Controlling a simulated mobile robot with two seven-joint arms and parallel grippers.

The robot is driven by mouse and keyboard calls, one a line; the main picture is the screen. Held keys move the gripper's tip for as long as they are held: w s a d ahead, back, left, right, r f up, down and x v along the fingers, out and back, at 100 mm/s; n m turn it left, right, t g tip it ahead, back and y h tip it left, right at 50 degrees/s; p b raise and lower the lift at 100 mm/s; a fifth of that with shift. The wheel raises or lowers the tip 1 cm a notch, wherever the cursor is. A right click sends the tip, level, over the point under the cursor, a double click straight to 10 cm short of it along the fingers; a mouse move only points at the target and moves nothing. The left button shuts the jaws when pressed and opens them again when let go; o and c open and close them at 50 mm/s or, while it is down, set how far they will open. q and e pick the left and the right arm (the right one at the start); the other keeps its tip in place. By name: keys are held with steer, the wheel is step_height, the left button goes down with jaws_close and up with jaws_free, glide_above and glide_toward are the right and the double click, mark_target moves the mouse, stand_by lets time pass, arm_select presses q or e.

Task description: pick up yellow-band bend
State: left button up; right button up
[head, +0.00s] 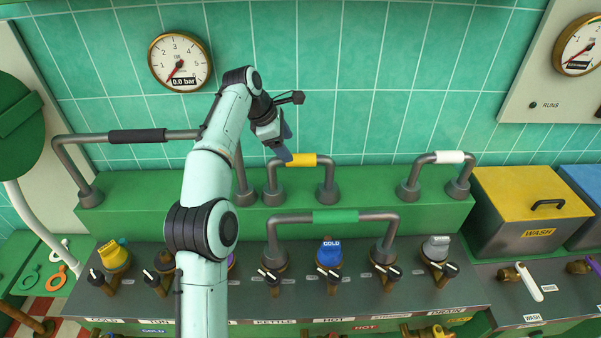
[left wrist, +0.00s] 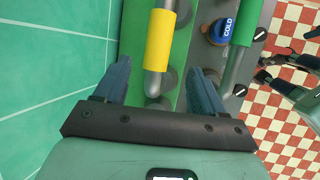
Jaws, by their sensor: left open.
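The yellow-band bend (head: 301,160) is a short grey pipe with a yellow sleeve, standing on two round sockets on the green ledge in the head view. It also shows in the left wrist view (left wrist: 158,40), running up from between the fingers. My left gripper (head: 287,150) is at the bend's left end in the head view. In the left wrist view my left gripper (left wrist: 160,85) is open, with one blue finger on each side of the bend's near end, and nothing is gripped. Whether a finger touches the bend cannot be told.
A green-band bend (head: 335,217) stands in front, a black-band bend (head: 136,136) at left and a white-band bend (head: 450,157) at right. Several valves line the panel, including a blue COLD knob (head: 329,252). The tiled wall (head: 350,60) is close behind.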

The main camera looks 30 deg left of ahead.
mark_target(302, 163)
arm_select(q)
steer(key=x, duration=0.5)
steer(key=shift+w+d+f, duration=0.15)
steer(key=shift+w+f, duration=0.05)
steer(key=shift+f, duration=0.1)
steer(key=x, duration=0.5)
steer(key=shift+w+d+f, duration=0.1)
steer(key=shift+w+f, duration=0.1)
steer(key=shift+w, duration=0.15)
steer(key=shift+r, duration=0.15)
steer(key=c, duration=1.2)
steer(key=shift+c, duration=0.2)
steer(key=shift+r, duration=0.1)
